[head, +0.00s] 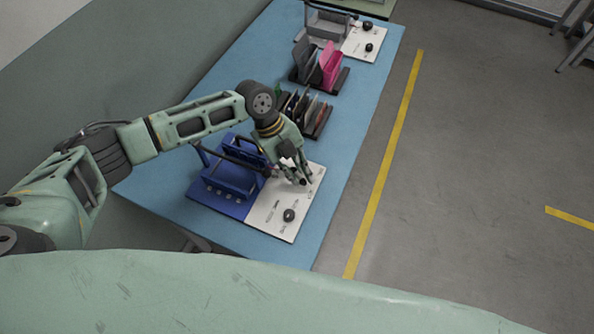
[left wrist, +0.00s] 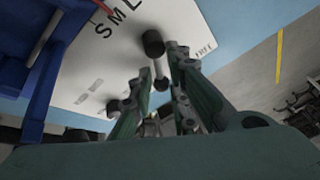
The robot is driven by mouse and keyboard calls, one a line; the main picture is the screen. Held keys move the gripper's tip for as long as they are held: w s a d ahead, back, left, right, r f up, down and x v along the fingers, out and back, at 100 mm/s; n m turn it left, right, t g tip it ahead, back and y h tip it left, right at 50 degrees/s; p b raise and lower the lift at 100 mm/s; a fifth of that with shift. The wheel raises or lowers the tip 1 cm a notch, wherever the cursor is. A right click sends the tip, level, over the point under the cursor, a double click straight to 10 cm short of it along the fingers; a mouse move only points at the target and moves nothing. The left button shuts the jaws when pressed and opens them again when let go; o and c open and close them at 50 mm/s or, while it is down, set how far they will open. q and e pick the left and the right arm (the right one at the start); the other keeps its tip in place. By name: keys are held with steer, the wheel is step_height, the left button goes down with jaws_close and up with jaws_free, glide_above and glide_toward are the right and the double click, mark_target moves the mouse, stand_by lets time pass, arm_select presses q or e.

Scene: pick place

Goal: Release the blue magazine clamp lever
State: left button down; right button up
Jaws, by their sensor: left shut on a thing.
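The blue magazine (head: 222,180) stands on the near part of the table, with a white panel (head: 262,218) at its right. In the left wrist view the blue frame (left wrist: 45,70) is at the left and the white panel (left wrist: 95,65) carries S, M, L and FREE marks. A lever with a black knob (left wrist: 152,42) and pale rod shows between the fingers. My left gripper (head: 302,179) is over the panel's far right part; in the wrist view (left wrist: 155,75) it is shut on the lever. Its fingers partly hide the lever. My right gripper is not in view.
A second black knob (head: 289,215) stands on the near part of the panel. Behind are a rack with thin boards (head: 312,112), a pink and grey magazine (head: 330,65) and a grey one (head: 325,25). The blue table (head: 350,125) is clear along its right edge.

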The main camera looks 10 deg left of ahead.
arm_select(q)
steer(key=shift+s, duration=0.1)
steer(key=n+p, duration=0.1)
steer(key=n, duration=0.1)
steer(key=n+t+p, duration=0.1)
steer(key=p, duration=0.1)
steer(key=shift+w+d+r+n+t, duration=0.1)
steer(key=shift+w+d+n+t, duration=0.1)
steer(key=shift+d+n+t, duration=0.15)
steer(key=n+t+p, duration=0.1)
steer(key=n, duration=0.1)
steer(key=w+n+t+p, duration=0.1)
steer(key=n+p, duration=0.1)
steer(key=shift+d+n+p, duration=0.2)
steer(key=shift+n+p, duration=0.1)
steer(key=shift+n, duration=0.05)
steer(key=n+p, duration=0.1)
steer(key=n+t+y+p, duration=0.1)
steer(key=n, duration=0.1)
steer(key=shift+w+p, duration=0.35)
steer(key=shift+p, duration=0.05)
steer(key=shift+w+n+t+y+p, duration=0.3)
steer(key=shift+n+p, duration=0.4)
steer(key=shift+n, duration=0.3)
steer(key=shift+f+n, duration=0.2)
steer(key=shift+n, duration=0.1)
steer(key=c, duration=1.9)
jaws_free()
steer(key=shift+r, duration=0.1)
